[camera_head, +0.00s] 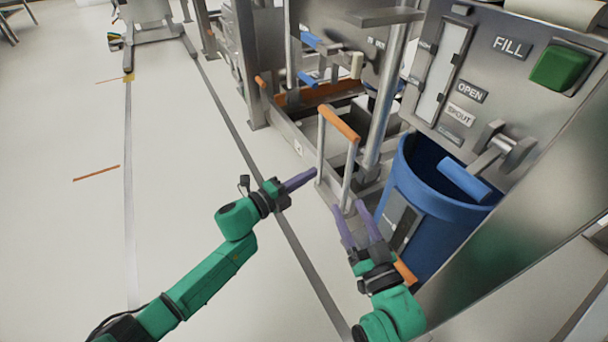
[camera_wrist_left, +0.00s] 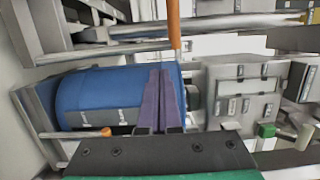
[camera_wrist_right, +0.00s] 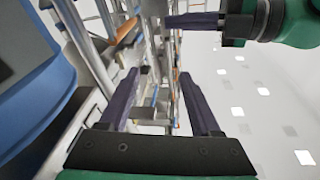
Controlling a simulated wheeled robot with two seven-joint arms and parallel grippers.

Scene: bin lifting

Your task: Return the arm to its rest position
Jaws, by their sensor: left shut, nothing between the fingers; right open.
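My left gripper (camera_head: 299,181) is shut and empty in the head view, left of the metal frame with the orange-topped handle (camera_head: 339,123). In the left wrist view its purple fingers (camera_wrist_left: 162,76) are together, with the blue bin (camera_wrist_left: 97,97) behind them. My right gripper (camera_head: 354,213) is lower and further right in the head view, in front of the blue bin (camera_head: 436,216). Its purple fingers are apart, and in the right wrist view nothing is between them (camera_wrist_right: 160,90). My left gripper also shows at the top of the right wrist view (camera_wrist_right: 190,20).
The bin stands under a metal machine with a FILL label (camera_head: 513,47), a green button (camera_head: 561,67) and a blue-handled lever (camera_head: 465,180). Metal frames stand at the back. The pale floor (camera_head: 70,220) on the left is mostly clear.

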